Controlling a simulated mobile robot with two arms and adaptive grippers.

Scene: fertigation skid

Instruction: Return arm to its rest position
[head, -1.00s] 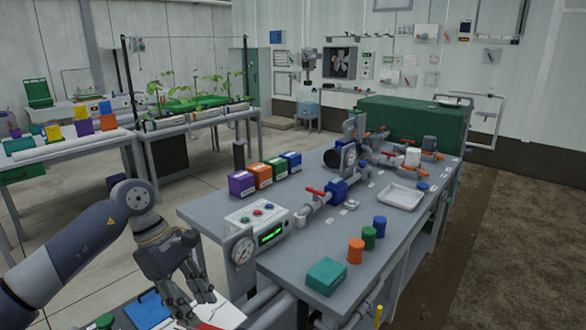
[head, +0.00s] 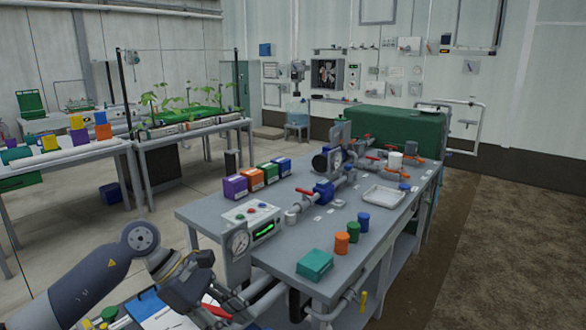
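My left arm comes in from the lower left. Its gripper (head: 212,306) hangs low at the bottom of the head view, in front of the near left corner of the grey skid bench (head: 335,262). It is over or close to a lower surface holding a white paper (head: 165,318). A red item (head: 217,311) shows right beside the fingers; I cannot tell whether they touch or hold it. The fingers are dark and partly overlapped by the wrist, so their opening is unclear. My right gripper is not in view.
A teal box (head: 314,264), coloured cylinders and a white tray (head: 384,196) are on the bench. Open floor (head: 150,225) lies left of the bench.

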